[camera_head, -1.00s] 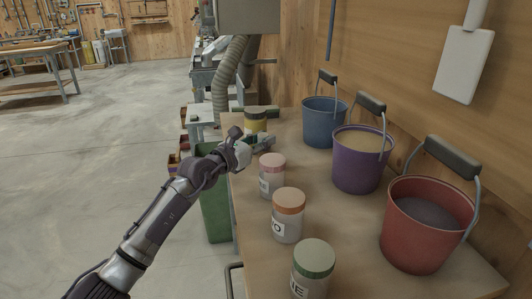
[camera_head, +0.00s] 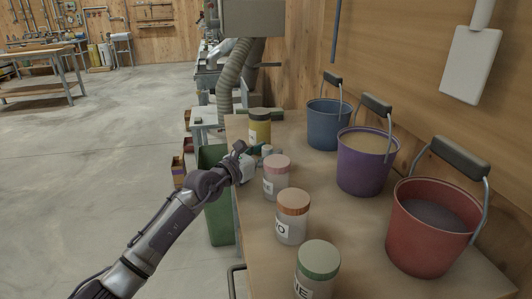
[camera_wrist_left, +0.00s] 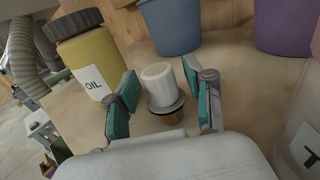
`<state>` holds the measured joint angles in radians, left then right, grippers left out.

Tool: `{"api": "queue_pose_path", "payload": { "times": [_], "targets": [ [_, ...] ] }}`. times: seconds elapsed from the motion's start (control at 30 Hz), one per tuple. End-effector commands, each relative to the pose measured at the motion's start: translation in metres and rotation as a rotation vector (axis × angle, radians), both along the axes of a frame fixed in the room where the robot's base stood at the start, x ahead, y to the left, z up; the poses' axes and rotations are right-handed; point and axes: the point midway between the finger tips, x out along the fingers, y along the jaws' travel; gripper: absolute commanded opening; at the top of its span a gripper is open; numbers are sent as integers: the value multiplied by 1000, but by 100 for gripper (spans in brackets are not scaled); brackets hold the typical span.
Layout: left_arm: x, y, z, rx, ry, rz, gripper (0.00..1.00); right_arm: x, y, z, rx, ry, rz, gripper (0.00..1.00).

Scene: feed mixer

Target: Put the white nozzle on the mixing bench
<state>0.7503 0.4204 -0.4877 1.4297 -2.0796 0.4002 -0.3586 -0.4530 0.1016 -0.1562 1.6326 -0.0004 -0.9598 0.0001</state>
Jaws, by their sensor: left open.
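The white nozzle (camera_wrist_left: 159,84) stands upright on the bench top in the left wrist view, with a dark flange and a brownish base below its white barrel. My left gripper (camera_wrist_left: 163,88) is open, its teal-padded fingers on either side of the nozzle, with gaps between the pads and the barrel. In the head view the left gripper (camera_head: 258,155) is low over the wooden bench (camera_head: 335,235), between the yellow oil jar (camera_head: 260,131) and the pink-lidded jar (camera_head: 275,187). The nozzle is hard to make out there. My right gripper is not in view.
An orange-lidded jar (camera_head: 292,229) and a green-lidded jar (camera_head: 317,280) stand nearer along the bench. Blue (camera_head: 326,130), purple (camera_head: 363,170) and red (camera_head: 420,240) buckets line the wall side. A green bin (camera_head: 218,215) stands beside the bench's left edge.

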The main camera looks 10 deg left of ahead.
Motion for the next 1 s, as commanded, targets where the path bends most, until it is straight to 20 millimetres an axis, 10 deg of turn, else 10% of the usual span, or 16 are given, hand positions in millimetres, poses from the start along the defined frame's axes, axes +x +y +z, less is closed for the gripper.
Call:
{"api": "queue_pose_path", "payload": {
  "times": [0.7,1.0],
  "targets": [
    [-93,58,1,0,1,1,53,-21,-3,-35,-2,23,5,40],
    [-103,63,2,0,0,0,53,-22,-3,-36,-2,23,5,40]
  ]
}}
